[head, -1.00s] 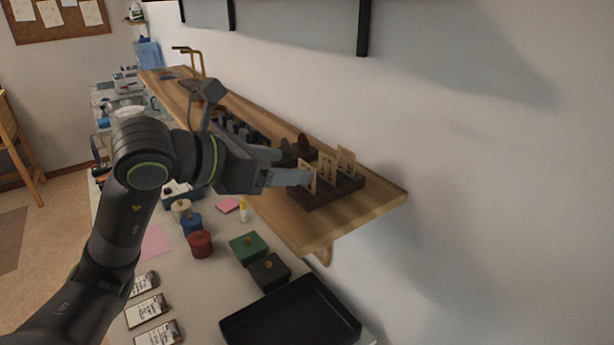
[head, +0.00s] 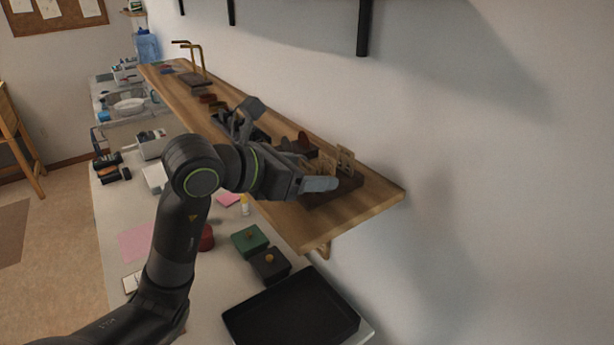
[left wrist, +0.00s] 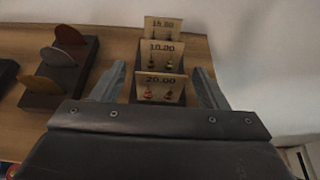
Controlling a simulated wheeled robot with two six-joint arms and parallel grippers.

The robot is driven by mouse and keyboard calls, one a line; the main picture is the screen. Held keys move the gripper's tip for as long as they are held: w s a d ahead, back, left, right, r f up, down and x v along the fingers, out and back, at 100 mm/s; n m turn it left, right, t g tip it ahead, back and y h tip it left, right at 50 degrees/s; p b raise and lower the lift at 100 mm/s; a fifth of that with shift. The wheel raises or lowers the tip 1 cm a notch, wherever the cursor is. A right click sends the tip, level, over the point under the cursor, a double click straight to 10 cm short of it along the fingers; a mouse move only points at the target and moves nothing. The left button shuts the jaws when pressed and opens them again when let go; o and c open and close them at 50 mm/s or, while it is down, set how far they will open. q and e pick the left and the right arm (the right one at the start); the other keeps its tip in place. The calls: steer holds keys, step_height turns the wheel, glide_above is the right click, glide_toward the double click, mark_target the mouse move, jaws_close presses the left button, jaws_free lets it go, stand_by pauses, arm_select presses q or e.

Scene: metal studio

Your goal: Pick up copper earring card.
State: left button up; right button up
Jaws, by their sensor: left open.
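In the left wrist view three earring cards stand upright in a dark holder, one behind another. The nearest, marked 20.00 (left wrist: 160,88), carries reddish, copper-looking earrings. Behind it are the 10.00 card (left wrist: 160,54) and the 15.00 card (left wrist: 163,29), whose earrings look more golden. My left gripper (left wrist: 160,70) is open, with one finger on each side of the cards and a gap to the nearest card. In the head view my left gripper (head: 322,183) is at the holder (head: 350,186) and hides much of the nearer cards; the farthest card (head: 345,160) shows. My right gripper is not in view.
The holder stands near the end of a wooden shelf (head: 375,202) along the wall. A dark stand with rounded pieces (left wrist: 60,77) is left of the cards. Below are green (head: 249,240) and black (head: 270,266) boxes and a black tray (head: 290,312).

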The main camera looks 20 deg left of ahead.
arm_select(q)
steer(key=c, duration=1)
steer(key=shift+c, duration=0.2)
steer(key=shift+r, duration=0.1)
